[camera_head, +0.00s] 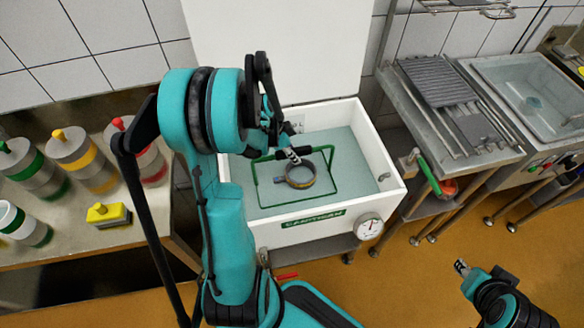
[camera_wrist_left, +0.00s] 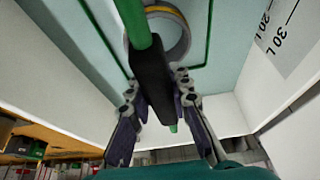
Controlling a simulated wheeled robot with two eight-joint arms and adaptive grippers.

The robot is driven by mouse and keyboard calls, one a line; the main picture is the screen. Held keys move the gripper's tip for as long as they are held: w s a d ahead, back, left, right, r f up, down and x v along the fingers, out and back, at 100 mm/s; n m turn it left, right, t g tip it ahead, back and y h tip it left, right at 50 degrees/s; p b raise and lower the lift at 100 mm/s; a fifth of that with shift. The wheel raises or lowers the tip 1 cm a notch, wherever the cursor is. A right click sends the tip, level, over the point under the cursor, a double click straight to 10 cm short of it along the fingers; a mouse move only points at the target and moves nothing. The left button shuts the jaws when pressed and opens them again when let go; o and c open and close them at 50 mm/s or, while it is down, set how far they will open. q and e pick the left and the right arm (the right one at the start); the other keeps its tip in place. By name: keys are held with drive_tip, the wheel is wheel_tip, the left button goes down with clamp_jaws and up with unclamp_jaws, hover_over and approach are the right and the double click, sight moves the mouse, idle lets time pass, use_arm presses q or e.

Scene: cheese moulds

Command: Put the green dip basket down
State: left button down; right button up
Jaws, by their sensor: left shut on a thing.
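The green dip basket (camera_head: 334,192) is inside the white tub marked SANITISER (camera_head: 330,229), within its walls in the head view. A grey ring (camera_head: 301,184) with a yellow band lies in the basket; it also shows in the left wrist view (camera_wrist_left: 184,38). My left gripper (camera_head: 293,156) is over the tub. In the left wrist view its fingers (camera_wrist_left: 160,84) are shut on the black grip of the basket's green handle (camera_wrist_left: 132,22). I cannot tell whether the basket touches the tub's floor. My right gripper (camera_head: 462,267) is low at the right, away from the tub.
The tub's white lid (camera_head: 285,50) stands up behind it. A round gauge (camera_head: 369,226) is on its front. A counter at the left holds several banded containers (camera_head: 87,160) and a yellow-topped block (camera_head: 108,214). A metal sink table (camera_head: 535,90) with a grey rack stands right.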

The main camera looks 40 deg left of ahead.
use_arm(q)
drive_tip(key=shift+s+f, duration=0.4)
drive_tip(key=shift+s, duration=0.1)
drive_tip(key=shift+d+f+b, duration=0.1)
drive_tip(key=shift+f+b, duration=1)
drive_tip(key=shift+f, duration=0.8)
drive_tip(key=shift+f, duration=0.2)
drive_tip(key=c, duration=1.4)
unclamp_jaws()
drive_tip(key=shift+r, duration=0.1)
